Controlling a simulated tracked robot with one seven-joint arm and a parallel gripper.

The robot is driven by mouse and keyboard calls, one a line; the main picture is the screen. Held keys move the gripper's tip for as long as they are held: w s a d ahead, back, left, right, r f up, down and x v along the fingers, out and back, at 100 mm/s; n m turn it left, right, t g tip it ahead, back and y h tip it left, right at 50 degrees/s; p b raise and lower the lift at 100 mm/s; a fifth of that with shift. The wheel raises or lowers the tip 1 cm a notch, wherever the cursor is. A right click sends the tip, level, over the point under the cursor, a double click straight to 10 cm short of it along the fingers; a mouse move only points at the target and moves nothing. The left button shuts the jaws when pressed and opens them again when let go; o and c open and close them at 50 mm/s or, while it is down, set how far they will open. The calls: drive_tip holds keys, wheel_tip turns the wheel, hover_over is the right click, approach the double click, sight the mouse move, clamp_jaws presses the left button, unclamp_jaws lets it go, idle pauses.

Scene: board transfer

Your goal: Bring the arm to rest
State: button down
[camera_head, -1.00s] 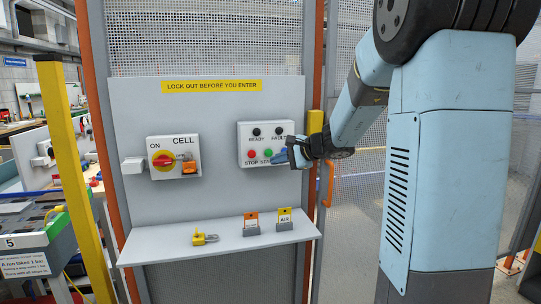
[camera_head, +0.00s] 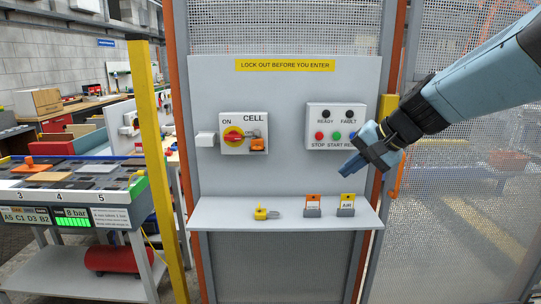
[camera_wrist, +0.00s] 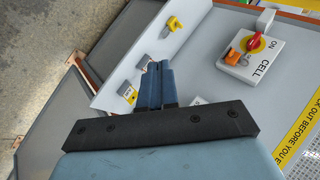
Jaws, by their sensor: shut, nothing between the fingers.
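My gripper (camera_head: 373,163) is in front of the right part of the lockout panel (camera_head: 285,180), just below and right of the push-button box (camera_head: 335,115). It is empty, with its fingers together. In the wrist view my gripper (camera_wrist: 158,82) also shows with its two blue fingers side by side. The fingers look clear of the panel and the shelf. The arm comes in from the upper right. The gripper covers part of the box's lower right corner and its label.
The cell switch (camera_head: 243,134) has a red knob and an orange lock piece. A shelf (camera_head: 240,216) below carries a yellow padlock (camera_head: 263,213), an orange tag (camera_head: 313,204) and a yellow AIR tag (camera_head: 347,203). A yellow post (camera_head: 158,160) and a bench (camera_head: 85,222) stand at left.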

drive_tip(key=s+d+f+n+h, duration=0.1)
drive_tip(key=s+d+n+h, duration=0.1)
drive_tip(key=s, duration=0.5)
drive_tip(key=s+d+n+h, duration=0.3)
drive_tip(key=s+h, duration=0.1)
drive_tip(key=s, duration=0.3)
drive_tip(key=shift+s+d+f, duration=0.2)
drive_tip(key=shift+s+f, duration=0.1)
drive_tip(key=shift+f, duration=0.1)
